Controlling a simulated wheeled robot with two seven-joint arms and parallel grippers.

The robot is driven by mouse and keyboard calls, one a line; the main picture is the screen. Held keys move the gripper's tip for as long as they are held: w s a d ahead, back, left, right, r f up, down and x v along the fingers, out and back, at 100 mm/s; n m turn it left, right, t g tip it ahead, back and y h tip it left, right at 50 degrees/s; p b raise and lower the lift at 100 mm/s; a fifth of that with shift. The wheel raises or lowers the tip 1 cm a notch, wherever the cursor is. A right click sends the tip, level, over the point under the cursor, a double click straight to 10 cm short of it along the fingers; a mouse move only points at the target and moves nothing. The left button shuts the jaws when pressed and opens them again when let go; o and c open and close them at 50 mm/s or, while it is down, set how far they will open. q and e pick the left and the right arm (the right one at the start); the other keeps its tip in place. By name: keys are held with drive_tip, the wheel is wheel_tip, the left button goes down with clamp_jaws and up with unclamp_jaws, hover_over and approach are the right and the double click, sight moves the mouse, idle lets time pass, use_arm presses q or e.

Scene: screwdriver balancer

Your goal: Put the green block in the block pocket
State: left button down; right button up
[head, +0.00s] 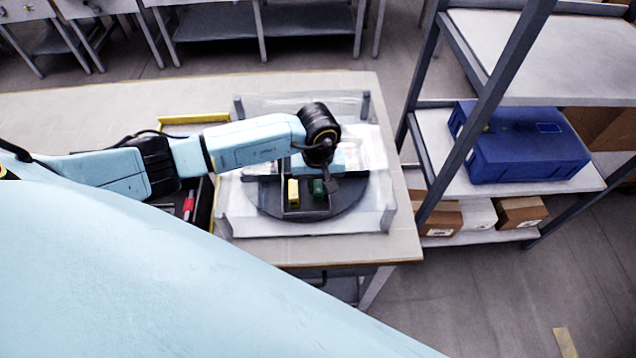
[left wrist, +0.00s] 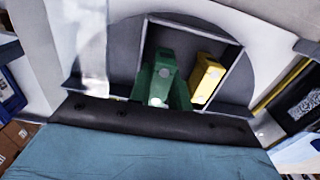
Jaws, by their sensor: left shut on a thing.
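The green block (head: 318,187) is in my left gripper (head: 324,181), which points down over the round grey turntable (head: 354,205). In the left wrist view the green block (left wrist: 161,78) sits within the outline of a dark-walled pocket (left wrist: 235,62); whether it touches the floor cannot be told. A yellow block (head: 293,193) stands in the same walled area, just beside the green one and apart from it; it also shows in the left wrist view (left wrist: 207,78). My left wrist hides the far part of the turntable. My right gripper is out of view.
A clear-walled enclosure with grey corner posts (head: 388,217) surrounds the turntable on the table (head: 408,245). A dark tray with a red-handled tool (head: 188,207) lies to the left. A shelf with a blue case (head: 525,150) and cardboard boxes stands at the right.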

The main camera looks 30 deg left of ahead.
sight(318, 183)
use_arm(q)
drive_tip(key=shift+f+b, duration=0.35)
drive_tip(key=shift+f, duration=0.05)
drive_tip(key=c, duration=1.3)
unclamp_jaws()
drive_tip(key=shift+r, duration=0.15)
drive_tip(key=shift+r+p, duration=0.2)
drive_tip(key=shift+p, duration=0.2)
wheel_tip(318, 183, up, 13)
drive_tip(key=shift+f, duration=0.15)
